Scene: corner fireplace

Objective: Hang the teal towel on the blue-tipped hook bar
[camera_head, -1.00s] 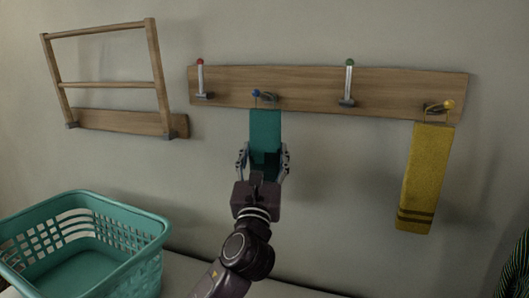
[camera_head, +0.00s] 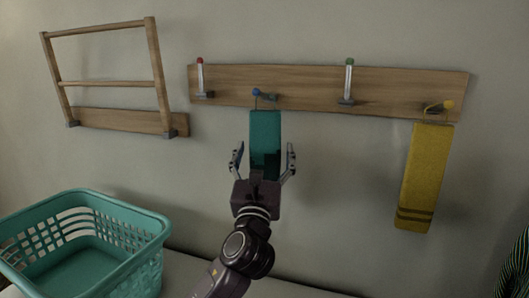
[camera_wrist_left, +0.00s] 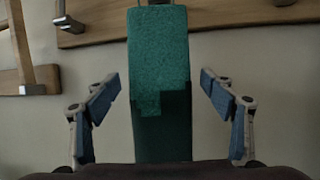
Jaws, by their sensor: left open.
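The teal towel (camera_head: 265,130) hangs from the blue-tipped hook bar (camera_head: 257,93) on the wooden wall rail. In the left wrist view the towel (camera_wrist_left: 160,50) hangs straight down in the middle, its lower part in shadow. My left gripper (camera_head: 264,150) is open around the lower part of the towel, one finger at each side. In the left wrist view there is a gap between the towel and each fingertip (camera_wrist_left: 161,82). The towel's lower end is hidden behind the gripper. My right gripper is not in view.
The wooden rail (camera_head: 300,88) also bears a red-tipped bar (camera_head: 200,75), a green-tipped bar (camera_head: 349,80) and a yellow-tipped hook (camera_head: 448,104) with a yellow towel (camera_head: 424,175). A wooden rack (camera_head: 108,84) is at left. A teal basket (camera_head: 140,250) stands below it.

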